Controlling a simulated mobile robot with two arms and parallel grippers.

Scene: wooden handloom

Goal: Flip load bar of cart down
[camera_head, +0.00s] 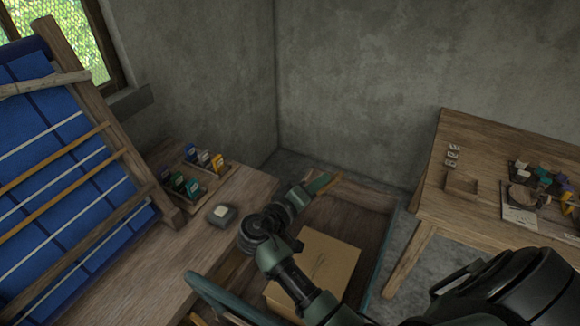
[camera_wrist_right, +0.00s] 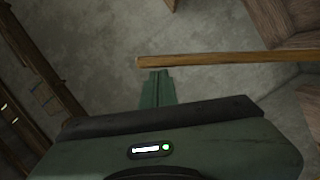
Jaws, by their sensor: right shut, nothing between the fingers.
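The cart (camera_head: 379,240) is a wooden-sided bed with teal edging, and a cardboard box (camera_head: 328,262) sits in it. A slim wooden bar, which looks like the load bar (camera_wrist_right: 225,60), crosses the right wrist view from the middle to the right edge. Its end lies just beyond my right fingertips; I cannot tell whether they touch. In the head view a short piece of it (camera_head: 331,184) shows beside the gripper. My right gripper (camera_head: 322,182) is over the cart's far end, its green fingers (camera_wrist_right: 157,75) shut together and empty. My left gripper is out of view.
A wooden table (camera_head: 245,190) at left holds trays of small coloured items and a small dish (camera_head: 222,214). A blue-clothed loom (camera_head: 50,150) stands far left. Another table (camera_head: 470,145) with small objects is at right. Grey floor (camera_head: 405,235) shows between cart and right table.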

